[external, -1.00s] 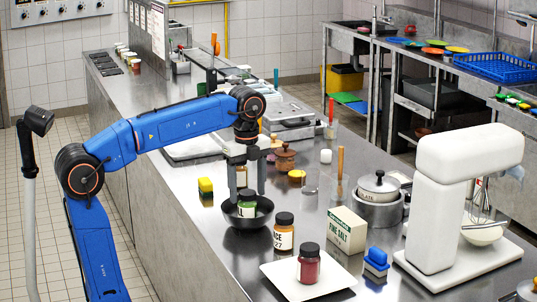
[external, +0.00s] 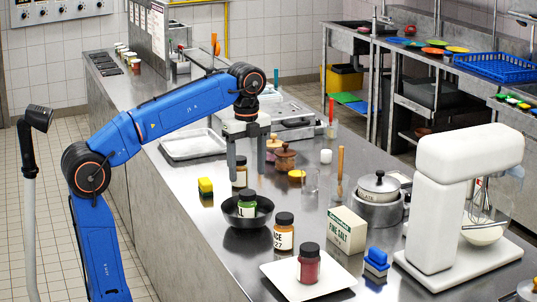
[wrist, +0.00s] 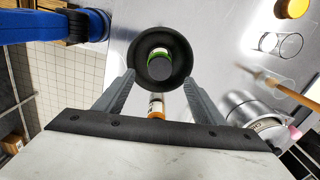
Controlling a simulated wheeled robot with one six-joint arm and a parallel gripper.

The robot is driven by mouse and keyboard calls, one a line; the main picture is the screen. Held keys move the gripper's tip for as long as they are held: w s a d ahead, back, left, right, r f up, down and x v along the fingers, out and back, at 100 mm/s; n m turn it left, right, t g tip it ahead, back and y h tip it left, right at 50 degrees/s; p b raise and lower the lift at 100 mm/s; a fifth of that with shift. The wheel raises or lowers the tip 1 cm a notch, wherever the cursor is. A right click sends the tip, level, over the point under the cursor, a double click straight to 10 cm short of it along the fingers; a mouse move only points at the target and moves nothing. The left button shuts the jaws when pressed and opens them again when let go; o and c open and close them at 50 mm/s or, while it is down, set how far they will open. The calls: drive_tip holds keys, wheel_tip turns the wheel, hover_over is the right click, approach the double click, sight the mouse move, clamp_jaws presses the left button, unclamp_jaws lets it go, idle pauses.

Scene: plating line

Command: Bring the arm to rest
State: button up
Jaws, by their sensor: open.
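My gripper (external: 247,168) points down above the steel counter (external: 205,240), with its two fingers apart and nothing between them. It is a little above and behind a dark bowl (external: 240,219). A jar with a green label and dark lid (external: 247,204) stands in the bowl. In the wrist view the bowl (wrist: 136,62) and the jar's dark lid (wrist: 157,66) show beyond the spread fingertips (wrist: 160,85).
A dark-lidded jar (external: 240,175) stands behind the left finger. A labelled jar (external: 284,235), a red jar (external: 309,265) on a white plate (external: 275,276), a salt box (external: 346,230) and a white mixer (external: 440,200) stand nearer.

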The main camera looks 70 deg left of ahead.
drive_tip(key=s+d+f+n+t+h, duration=0.1)
drive_tip(key=s+f+n, duration=0.2)
drive_tip(key=s+f, duration=0.55)
drive_tip(key=s+d+f+n+t+h, duration=0.1)
drive_tip(key=s+f+n, duration=0.3)
drive_tip(key=s, duration=0.8)
wheel_tip(320, 180, down, 20)
drive_tip(key=d+n+t+y, duration=0.1)
drive_tip(key=n+t+y, duration=0.1)
drive_tip(key=n, duration=0.7)
drive_tip(key=shift+d+t, duration=0.2)
drive_tip(key=shift+t, duration=0.2)
